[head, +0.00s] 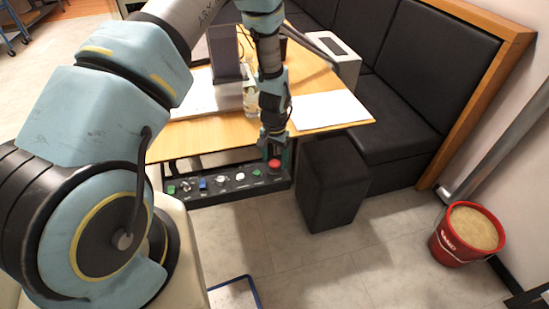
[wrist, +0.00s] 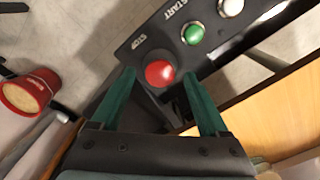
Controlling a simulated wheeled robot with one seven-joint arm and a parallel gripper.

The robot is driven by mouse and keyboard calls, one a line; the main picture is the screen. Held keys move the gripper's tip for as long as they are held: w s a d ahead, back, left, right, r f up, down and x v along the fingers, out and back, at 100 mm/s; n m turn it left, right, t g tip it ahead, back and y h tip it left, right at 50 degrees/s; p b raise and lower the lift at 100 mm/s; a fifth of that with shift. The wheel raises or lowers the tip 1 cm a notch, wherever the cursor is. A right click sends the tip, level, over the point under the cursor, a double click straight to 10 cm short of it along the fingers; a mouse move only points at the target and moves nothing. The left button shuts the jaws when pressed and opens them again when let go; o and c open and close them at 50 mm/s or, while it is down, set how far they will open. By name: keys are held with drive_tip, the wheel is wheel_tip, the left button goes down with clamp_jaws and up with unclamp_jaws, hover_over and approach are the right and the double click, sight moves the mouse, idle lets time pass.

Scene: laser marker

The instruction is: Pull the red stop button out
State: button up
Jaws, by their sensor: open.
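The red stop button (head: 274,164) sits at the right end of a black control panel (head: 236,184) along the table's front edge. In the wrist view the round red button (wrist: 160,73) lies between and just beyond the tips of my gripper (wrist: 158,76), beside the word STOP. My gripper (head: 276,150) is open, its two green fingers apart on either side of the button. I see no contact between fingers and button. Whether the button is pressed in or out cannot be told.
A green START button (wrist: 193,34) and a white button (wrist: 230,7) are beside it on the panel. A wooden table (head: 325,92) is behind, a black stool (head: 332,182) at the right. A red bucket (head: 467,234) stands on the floor far right.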

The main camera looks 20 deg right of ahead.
drive_tip(key=shift+r, duration=0.1)
wheel_tip(320, 180, up, 11)
drive_tip(key=b, duration=0.3)
drive_tip(key=shift+f, duration=0.2)
idle(0.3)
drive_tip(key=w+a+r+n, duration=0.1)
drive_tip(key=a+r+n, duration=0.1)
drive_tip(key=a+r, duration=0.55)
drive_tip(key=w+a+r+n, duration=0.1)
drive_tip(key=a+r+n, duration=0.25)
drive_tip(key=a, duration=0.65)
drive_tip(key=s+a+r+n, duration=0.2)
drive_tip(key=s+a+r, duration=0.1)
drive_tip(key=a, duration=0.3)
drive_tip(key=s+a+r+n+t, duration=0.1)
drive_tip(key=s+a+r, duration=0.2)
drive_tip(key=a, duration=0.3)
drive_tip(key=shift+s+a+r+n+t, duration=0.15)
drive_tip(key=shift+s+a+n+t, duration=0.15)
drive_tip(key=shift+s+a+n, duration=0.1)
